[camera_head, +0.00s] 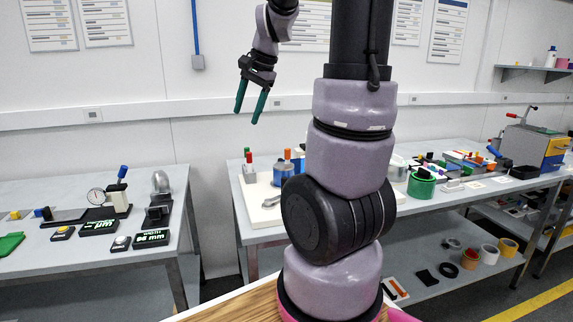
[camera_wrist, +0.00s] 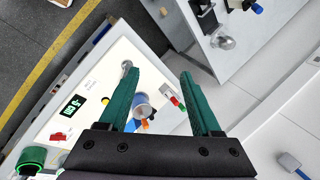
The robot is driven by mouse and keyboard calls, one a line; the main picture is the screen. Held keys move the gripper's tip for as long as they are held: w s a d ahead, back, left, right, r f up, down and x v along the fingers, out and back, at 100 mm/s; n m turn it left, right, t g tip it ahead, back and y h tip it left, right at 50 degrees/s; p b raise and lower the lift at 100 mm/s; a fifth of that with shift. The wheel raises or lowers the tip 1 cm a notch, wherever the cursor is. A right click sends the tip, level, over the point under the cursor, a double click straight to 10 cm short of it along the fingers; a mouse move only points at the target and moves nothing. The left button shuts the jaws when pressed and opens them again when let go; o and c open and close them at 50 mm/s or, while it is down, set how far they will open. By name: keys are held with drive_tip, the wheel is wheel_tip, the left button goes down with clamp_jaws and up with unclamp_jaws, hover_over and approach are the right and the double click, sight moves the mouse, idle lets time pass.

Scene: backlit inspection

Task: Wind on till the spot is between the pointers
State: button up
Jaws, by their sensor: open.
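A white panel (camera_head: 258,217) lies on the middle bench, partly hidden behind my arm; its bright top (camera_wrist: 118,58) also shows in the wrist view. On it are a silver knob-like part (camera_wrist: 127,65), a blue cup (camera_wrist: 141,107), a small red and green piece (camera_wrist: 177,102), a black display with green digits (camera_wrist: 73,106), and a yellow button (camera_wrist: 104,101). I cannot make out the spot or the pointers. My gripper (camera_head: 247,116) is open and empty, with green fingers, raised well above the benches. In the wrist view its fingers (camera_wrist: 156,74) frame part of the panel and cover some of it.
The left bench (camera_head: 60,270) holds gauges, lit displays and a silver dome (camera_head: 161,183). A green tub (camera_head: 421,184) stands on the middle bench right of my arm. Rolls of tape (camera_head: 489,254) lie on the lower shelf. A floor gap separates the benches.

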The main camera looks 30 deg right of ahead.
drive_tip(key=w+d+f+m+g+h, duration=0.1)
drive_tip(key=w+d+f+m+g, duration=0.1)
drive_tip(key=w+d+f+m, duration=0.55)
drive_tip(key=m+g+h, duration=0.1)
drive_tip(key=g, duration=0.1)
hover_over(284, 178)
wheel_tip(284, 178, down, 15)
drive_tip(key=shift+s+a, duration=0.1)
drive_tip(key=shift+s, duration=0.05)
drive_tip(key=shift+f+m, duration=0.25)
drive_tip(key=shift+f, duration=0.05)
wheel_tip(284, 178, down, 8)
drive_tip(key=shift+f, duration=0.1)
drive_tip(key=c, duration=0.3)
clamp_jaws()
